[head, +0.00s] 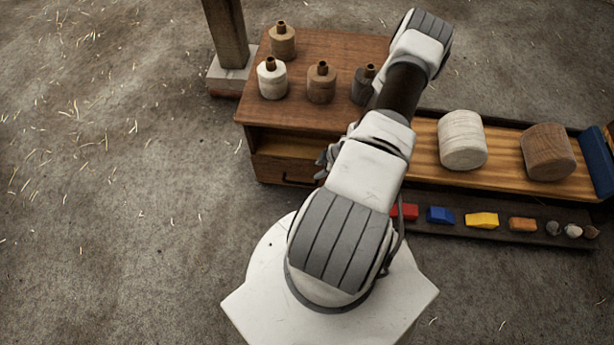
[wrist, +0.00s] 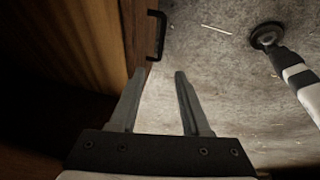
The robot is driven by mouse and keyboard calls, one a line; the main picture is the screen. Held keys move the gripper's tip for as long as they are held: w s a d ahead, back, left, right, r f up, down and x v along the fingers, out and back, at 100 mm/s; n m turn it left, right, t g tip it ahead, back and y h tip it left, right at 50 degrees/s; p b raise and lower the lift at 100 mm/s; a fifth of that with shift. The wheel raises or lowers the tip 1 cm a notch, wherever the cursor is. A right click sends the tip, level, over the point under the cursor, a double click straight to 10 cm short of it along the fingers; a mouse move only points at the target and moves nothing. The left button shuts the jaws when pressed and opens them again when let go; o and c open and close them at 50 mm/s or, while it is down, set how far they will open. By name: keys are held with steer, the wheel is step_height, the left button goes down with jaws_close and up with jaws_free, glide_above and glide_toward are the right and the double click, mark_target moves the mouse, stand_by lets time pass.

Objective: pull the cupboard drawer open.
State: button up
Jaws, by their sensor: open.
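The wooden cupboard (head: 335,46) stands beyond my arm in the head view. Its drawer (head: 273,170) is in the front, low down, with a dark handle. In the wrist view the black bar handle (wrist: 156,36) stands out from the drawer front (wrist: 137,40). My gripper (wrist: 160,74) is open and empty. Its fingertips are a short way from the handle and do not appear to touch it. In the head view my gripper is mostly hidden behind my arm. Whether the drawer is slightly open is unclear.
Several bottles, such as a cream one (head: 272,82), stand on the cupboard top. Right of it a wooden bench (head: 498,142) bears two rolls, with a dark tray (head: 470,233) of coloured blocks in front. A post (head: 226,35) stands back left. The left floor is clear.

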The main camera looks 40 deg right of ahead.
steer(key=b, duration=0.7)
glide_toward(301, 183)
steer(key=x, duration=0.7)
steer(key=shift+w+f, duration=0.2)
steer(key=shift+f, duration=0.15)
steer(key=shift+a, duration=0.1)
jaws_close()
stand_by(0.4)
